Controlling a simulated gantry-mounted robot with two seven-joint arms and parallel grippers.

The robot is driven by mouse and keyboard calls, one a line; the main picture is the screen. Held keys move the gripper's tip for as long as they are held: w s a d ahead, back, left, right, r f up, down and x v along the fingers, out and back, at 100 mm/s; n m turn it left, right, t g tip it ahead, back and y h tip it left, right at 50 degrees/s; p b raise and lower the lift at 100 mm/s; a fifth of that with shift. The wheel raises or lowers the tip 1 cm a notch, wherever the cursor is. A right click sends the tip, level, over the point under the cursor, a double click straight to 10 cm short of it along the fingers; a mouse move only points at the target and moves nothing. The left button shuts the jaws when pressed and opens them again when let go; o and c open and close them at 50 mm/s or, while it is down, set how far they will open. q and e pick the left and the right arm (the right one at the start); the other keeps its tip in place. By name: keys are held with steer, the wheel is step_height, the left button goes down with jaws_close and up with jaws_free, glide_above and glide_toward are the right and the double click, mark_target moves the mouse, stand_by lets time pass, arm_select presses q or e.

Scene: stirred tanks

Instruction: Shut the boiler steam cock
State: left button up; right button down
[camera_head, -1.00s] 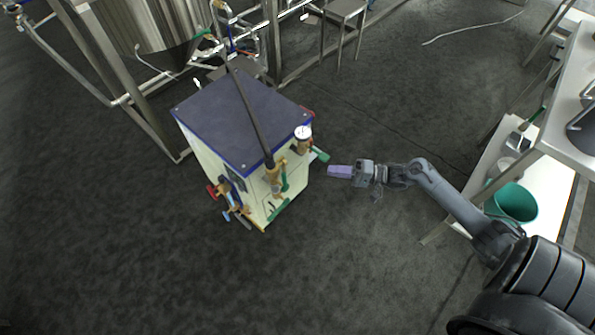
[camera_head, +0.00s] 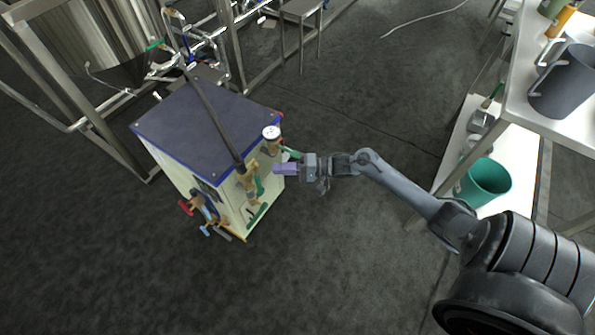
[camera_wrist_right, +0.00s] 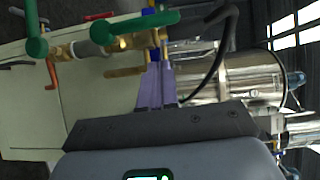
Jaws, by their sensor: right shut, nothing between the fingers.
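The boiler (camera_head: 205,130) is a cream box with a dark blue top, left of centre in the head view. Brass cocks with green handles sit on its right-hand side. One brass fitting (camera_head: 249,182) joins a dark hose, with a green handle (camera_head: 259,187) beside it. Another green handle (camera_head: 291,153) is below the gauge. I cannot tell which is the steam cock. My right gripper (camera_head: 285,169) is shut and empty at the boiler's side, between these handles in the picture. In the wrist view its purple fingertips (camera_wrist_right: 155,72) are just below a long green handle (camera_wrist_right: 145,22); contact is unclear.
A round gauge (camera_head: 271,132) stands at the boiler's top edge. Red and blue handles (camera_head: 187,207) stick out at its front. Steel tanks and pipes stand behind left. The floor in front is clear.

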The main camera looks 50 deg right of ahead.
mark_target(258, 184)
steer(key=a, duration=0.3)
steer(key=a+b, duration=0.1)
steer(key=shift+w+a, duration=0.15)
steer(key=shift+w, duration=0.25)
